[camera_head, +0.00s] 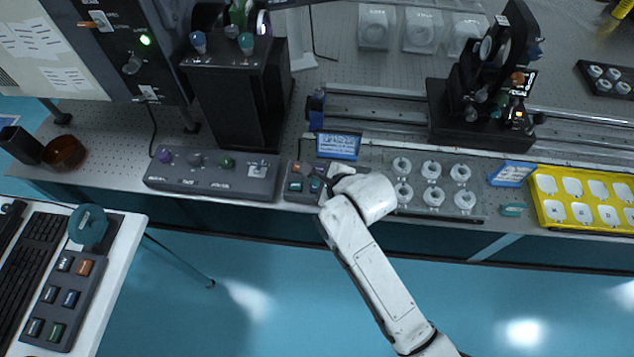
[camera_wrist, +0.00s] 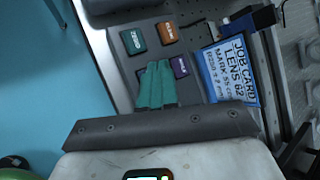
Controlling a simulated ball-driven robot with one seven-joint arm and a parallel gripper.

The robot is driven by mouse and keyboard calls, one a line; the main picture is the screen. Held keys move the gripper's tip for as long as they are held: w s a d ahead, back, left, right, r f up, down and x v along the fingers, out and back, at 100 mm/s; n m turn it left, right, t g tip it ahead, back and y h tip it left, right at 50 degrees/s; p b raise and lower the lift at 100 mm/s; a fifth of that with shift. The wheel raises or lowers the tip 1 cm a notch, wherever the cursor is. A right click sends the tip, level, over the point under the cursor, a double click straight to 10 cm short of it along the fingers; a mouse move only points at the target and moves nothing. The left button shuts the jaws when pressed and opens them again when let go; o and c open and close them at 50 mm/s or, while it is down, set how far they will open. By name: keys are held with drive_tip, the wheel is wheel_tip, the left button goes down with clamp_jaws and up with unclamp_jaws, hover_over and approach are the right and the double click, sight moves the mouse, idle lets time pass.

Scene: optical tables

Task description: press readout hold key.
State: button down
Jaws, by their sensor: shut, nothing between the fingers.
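The small readout key box (camera_head: 299,196) stands at the front edge of the optical table, with my wrist over its right side. In the wrist view it shows a green key (camera_wrist: 134,40) that seems to read ZERO, an orange key (camera_wrist: 167,32) and a purple key (camera_wrist: 179,66). A further dark key (camera_wrist: 142,73) is mostly hidden behind my fingers. I cannot read which key is marked hold. My gripper (camera_wrist: 158,64) is shut and empty, its teal fingertips over the lower keys, between the dark key and the purple key. Whether they touch a key I cannot tell.
A blue job card (camera_wrist: 230,70) stands close to the right of the keys; it also shows in the head view (camera_head: 339,145). A wider knob box (camera_head: 212,174) is to the left. A clear tray of round parts (camera_head: 433,185) is to the right.

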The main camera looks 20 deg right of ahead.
idle(0.3)
wheel_tip(320, 180, up, 5)
drive_tip(key=p, duration=0.5)
idle(0.8)
drive_tip(key=shift+s+d+f, duration=0.15)
drive_tip(key=shift+s+f, duration=0.05)
drive_tip(key=s+d+f+n+g+b, duration=0.1)
drive_tip(key=s+d+f+n+g, duration=0.1)
drive_tip(key=s+n, duration=0.6)
drive_tip(key=s+d+f+n+g+h+b, duration=0.1)
drive_tip(key=s+d+n, duration=0.4)
drive_tip(key=s, duration=0.6)
drive_tip(key=s+d+f+n+g+h+b, duration=0.1)
drive_tip(key=s+d+f+n+g+b, duration=0.2)
drive_tip(key=s+n, duration=0.7)
drive_tip(key=shift+s+d+n+g, duration=0.15)
drive_tip(key=shift+d+n+g, duration=0.15)
drive_tip(key=shift+d+g, duration=0.55)
drive_tip(key=shift+a, duration=0.2)
